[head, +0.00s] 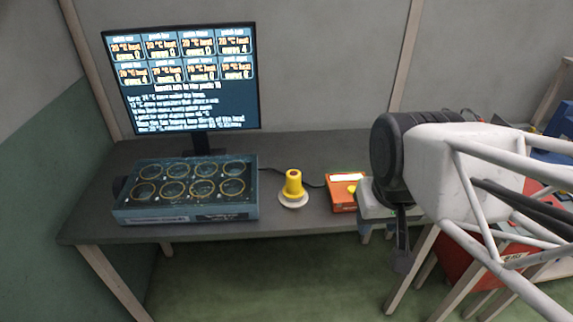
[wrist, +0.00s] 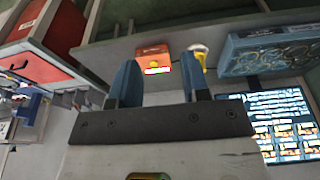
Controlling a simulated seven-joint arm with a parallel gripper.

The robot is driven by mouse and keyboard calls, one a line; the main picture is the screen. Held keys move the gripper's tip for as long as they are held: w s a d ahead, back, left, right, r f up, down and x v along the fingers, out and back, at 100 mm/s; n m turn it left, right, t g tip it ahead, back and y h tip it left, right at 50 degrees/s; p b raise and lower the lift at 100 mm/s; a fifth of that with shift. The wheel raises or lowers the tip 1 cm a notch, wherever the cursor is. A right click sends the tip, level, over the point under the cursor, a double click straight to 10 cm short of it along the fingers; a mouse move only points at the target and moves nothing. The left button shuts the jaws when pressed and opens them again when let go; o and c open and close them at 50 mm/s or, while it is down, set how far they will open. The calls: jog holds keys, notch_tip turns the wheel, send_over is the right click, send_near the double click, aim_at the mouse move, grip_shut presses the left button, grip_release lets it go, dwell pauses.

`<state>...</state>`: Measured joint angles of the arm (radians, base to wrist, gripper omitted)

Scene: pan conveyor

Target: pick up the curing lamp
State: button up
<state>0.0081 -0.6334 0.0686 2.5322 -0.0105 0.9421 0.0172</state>
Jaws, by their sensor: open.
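The curing lamp appears to be the yellow knob-like piece (head: 293,184) on a round white base, upright near the middle of the grey table. In the wrist view the lamp (wrist: 199,50) shows small, just beyond one finger, which hides part of it. My gripper (head: 402,258) hangs at the table's right front, to the right of the lamp and well apart from it. In the wrist view my gripper (wrist: 163,75) has its two blue fingers wide apart with nothing between them.
A teal box with several round wells (head: 130,216) stands left of the lamp. A monitor (head: 180,80) stands behind. A dark cable runs behind the lamp. A red cabinet (head: 455,267) is at right.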

jog(key=o, duration=0.7)
jog(key=m+g, duration=0.3)
jog(key=m, duration=1.6)
send_over(294, 173)
jog(key=f, duration=1.4)
jog(key=shift+s+d+f, duration=0.15)
jog(key=shift+s+f, duration=0.15)
jog(key=shift+w+f+m, duration=0.25)
jog(key=shift+f+m, duration=0.05)
